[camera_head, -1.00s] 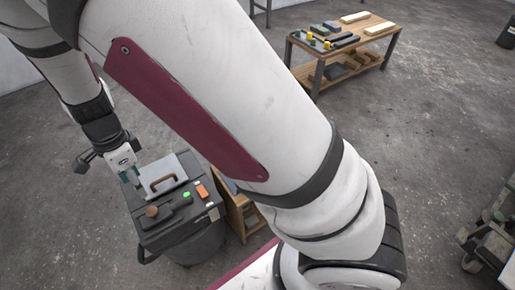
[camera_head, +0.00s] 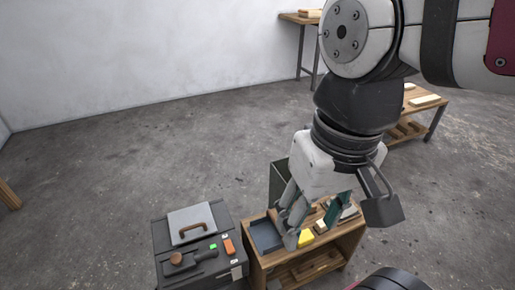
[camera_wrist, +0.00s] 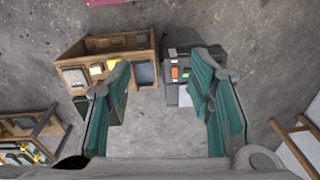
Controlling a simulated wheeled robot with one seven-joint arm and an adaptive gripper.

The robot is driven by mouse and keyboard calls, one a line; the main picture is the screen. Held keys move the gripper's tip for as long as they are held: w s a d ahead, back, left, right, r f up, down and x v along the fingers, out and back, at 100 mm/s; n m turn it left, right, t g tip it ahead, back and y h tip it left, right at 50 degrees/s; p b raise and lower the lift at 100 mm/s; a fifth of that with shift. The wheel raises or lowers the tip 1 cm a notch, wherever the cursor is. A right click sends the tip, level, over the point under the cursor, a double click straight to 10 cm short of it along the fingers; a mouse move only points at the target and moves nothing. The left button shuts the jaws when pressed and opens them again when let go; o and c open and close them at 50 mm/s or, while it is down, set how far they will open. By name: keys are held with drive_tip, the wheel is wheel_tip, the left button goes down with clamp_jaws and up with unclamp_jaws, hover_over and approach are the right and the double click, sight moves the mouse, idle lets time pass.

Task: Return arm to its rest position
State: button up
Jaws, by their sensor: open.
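My gripper (camera_head: 316,217) is open and empty. In the head view it hangs below my wrist, pointing down in front of a small wooden bench. My arm comes down from the upper right of the head view and hides part of the bench and the wall behind.
A dark grey cabinet (camera_head: 161,240) with a handled panel, a green and an orange block stands beside the wooden bench (camera_head: 345,247), which carries trays and a yellow block (camera_head: 305,238). Another table (camera_head: 439,105) stands behind. Open floor (camera_head: 110,150) lies left.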

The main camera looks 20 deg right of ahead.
drive_tip(key=s, duration=0.1)
drive_tip(key=s+d+n, duration=0.1)
drive_tip(key=s, duration=0.1)
drive_tip(key=shift+d+f+h, duration=0.1)
drive_tip(key=shift+d+h, duration=0.1)
drive_tip(key=shift+h, duration=0.1)
idle(0.3)
wheel_tip(320, 180, up, 20)
drive_tip(key=t+p, duration=0.3)
drive_tip(key=p, duration=1.5)
drive_tip(key=shift+a+f+t, duration=0.15)
drive_tip(key=shift+a+t, duration=0.05)
drive_tip(key=shift+t, duration=0.1)
drive_tip(key=shift+w+a, duration=0.1)
drive_tip(key=shift+w, duration=0.05)
